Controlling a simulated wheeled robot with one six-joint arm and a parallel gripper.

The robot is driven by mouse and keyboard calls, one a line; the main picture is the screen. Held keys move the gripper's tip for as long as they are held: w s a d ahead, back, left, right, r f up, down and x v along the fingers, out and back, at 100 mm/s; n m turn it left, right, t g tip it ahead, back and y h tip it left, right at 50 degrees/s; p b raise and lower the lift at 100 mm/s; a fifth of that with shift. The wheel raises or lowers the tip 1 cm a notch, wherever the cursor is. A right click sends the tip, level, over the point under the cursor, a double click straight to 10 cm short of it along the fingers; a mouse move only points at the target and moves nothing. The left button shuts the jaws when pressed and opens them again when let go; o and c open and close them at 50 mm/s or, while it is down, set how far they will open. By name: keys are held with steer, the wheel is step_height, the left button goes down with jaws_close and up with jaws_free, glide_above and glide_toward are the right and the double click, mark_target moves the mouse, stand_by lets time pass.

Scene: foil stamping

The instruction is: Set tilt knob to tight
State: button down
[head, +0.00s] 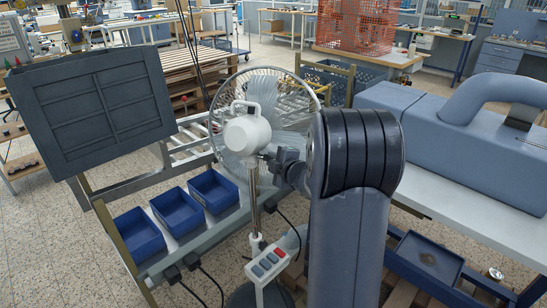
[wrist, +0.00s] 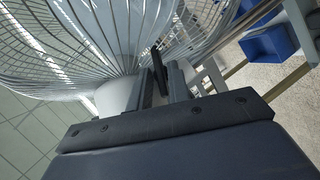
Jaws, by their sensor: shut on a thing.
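A standing fan (head: 246,134) with a white motor housing and a round wire guard stands in the middle of the head view. Its pole (head: 254,190) is upright. My gripper (head: 268,160) is at the right side of the housing, just above the pole, where the tilt joint is. In the wrist view my gripper (wrist: 160,67) has its dark fingers close together beside the white housing (wrist: 118,96), under the wire guard (wrist: 110,35). It is shut on the tilt knob. The knob itself is hidden by the fingers, so its setting cannot be read.
A control box (head: 267,263) with buttons is on the fan's pole low down. Blue bins (head: 139,232) stand on a rack to the left, below a dark panel (head: 100,107). A blue-grey machine (head: 470,140) stands on a table at the right. Cables hang near the pole.

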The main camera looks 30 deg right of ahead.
steer(key=shift+w+d+r+m+g+y+p, duration=0.15)
steer(key=shift+m+g+y+p, duration=0.7)
steer(key=shift+p, duration=1)
steer(key=shift+w+d+r+m+g+y+p, duration=0.15)
steer(key=shift+m+g+y+p, duration=0.35)
steer(key=shift+g+p, duration=0.95)
steer(key=shift+w+d+r+m+g+y+p, duration=0.15)
steer(key=shift+m+g+y+p, duration=0.5)
steer(key=shift+p, duration=1.6)
steer(key=shift+s+a, duration=0.1)
steer(key=c, duration=1.6)
jaws_free()
steer(key=shift+o, duration=0.3)
steer(key=shift+r, duration=0.1)
